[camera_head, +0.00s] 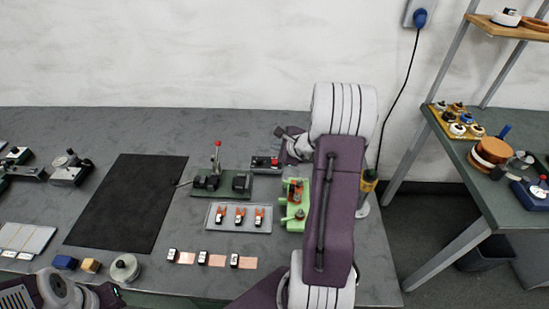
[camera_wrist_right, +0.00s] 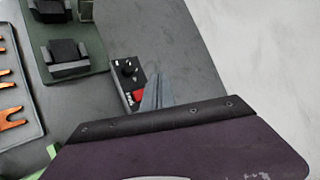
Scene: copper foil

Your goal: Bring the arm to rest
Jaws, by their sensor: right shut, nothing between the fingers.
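My right arm rises through the middle right of the head view and bends at the top. Its gripper (camera_head: 280,132) points left, above the back right of the grey workbench (camera_head: 120,122). In the right wrist view the gripper fingers (camera_wrist_right: 157,92) are together and empty. They appear beside a small black control box (camera_wrist_right: 128,80) with a red part; whether they touch it I cannot tell. The box also shows in the head view (camera_head: 265,163). My left arm shows at the lower left corner; its fingers cannot be made out.
A green fixture (camera_head: 295,198) stands close to my right arm. A lever press (camera_head: 213,180) and a grey tray (camera_head: 222,226) with copper-coloured pieces lie to its left. A black mat (camera_head: 128,205) is bare. A side table (camera_head: 470,160) stands right, across a gap.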

